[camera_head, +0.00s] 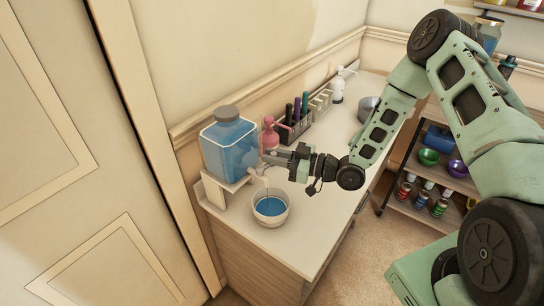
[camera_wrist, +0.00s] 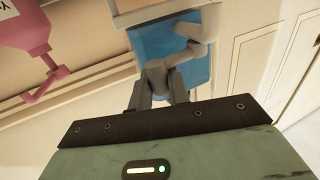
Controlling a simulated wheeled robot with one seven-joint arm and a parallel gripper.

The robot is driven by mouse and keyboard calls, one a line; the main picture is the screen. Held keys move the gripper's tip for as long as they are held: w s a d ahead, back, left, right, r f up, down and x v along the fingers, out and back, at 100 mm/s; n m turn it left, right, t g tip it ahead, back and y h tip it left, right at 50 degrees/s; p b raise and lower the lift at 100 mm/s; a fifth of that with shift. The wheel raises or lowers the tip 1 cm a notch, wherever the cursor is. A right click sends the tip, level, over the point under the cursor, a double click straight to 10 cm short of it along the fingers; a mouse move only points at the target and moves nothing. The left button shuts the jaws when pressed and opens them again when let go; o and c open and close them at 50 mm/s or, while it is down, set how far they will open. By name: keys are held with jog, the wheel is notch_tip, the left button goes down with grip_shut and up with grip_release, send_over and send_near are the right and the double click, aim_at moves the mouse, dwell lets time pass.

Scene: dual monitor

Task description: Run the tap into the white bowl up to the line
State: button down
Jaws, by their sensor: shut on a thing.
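A clear dispenser (camera_head: 228,145) of blue liquid with a grey lid stands on a white stand at the counter's near left. Its pale tap (camera_head: 258,176) sticks out low at the front, above the white bowl (camera_head: 270,219). The bowl stands upright and holds blue liquid (camera_head: 270,206); I cannot make out a line or a clear stream. My gripper (camera_head: 268,157) reaches in from the right and is shut at the tap. In the wrist view its fingers (camera_wrist: 165,88) close on the tap's handle, with the spout (camera_wrist: 192,48) beyond; the bowl is out of that view.
A pink pump bottle (camera_head: 270,133) stands close behind my gripper and also shows in the wrist view (camera_wrist: 25,28). A dark rack (camera_head: 296,122) with bottles, a white pump bottle (camera_head: 338,88) and a grey bowl (camera_head: 367,107) stand farther back. The counter right of the white bowl is clear.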

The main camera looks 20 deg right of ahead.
jog(key=shift+s+d+m+t+h+b, duration=0.15)
jog(key=shift+s+m+t+h, duration=0.1)
jog(key=shift+m+t+h, duration=0.3)
jog(key=shift+s+d+m+t+h+b, duration=0.1)
jog(key=shift+s+m+t+h+b, duration=0.1)
jog(key=shift+m+t+h, duration=0.35)
jog(key=c, duration=1.7)
grip_release()
jog(key=b+v, duration=0.4)
jog(key=v, duration=1.3)
jog(key=shift+s+d+f, duration=0.1)
jog(key=shift+s, duration=0.05)
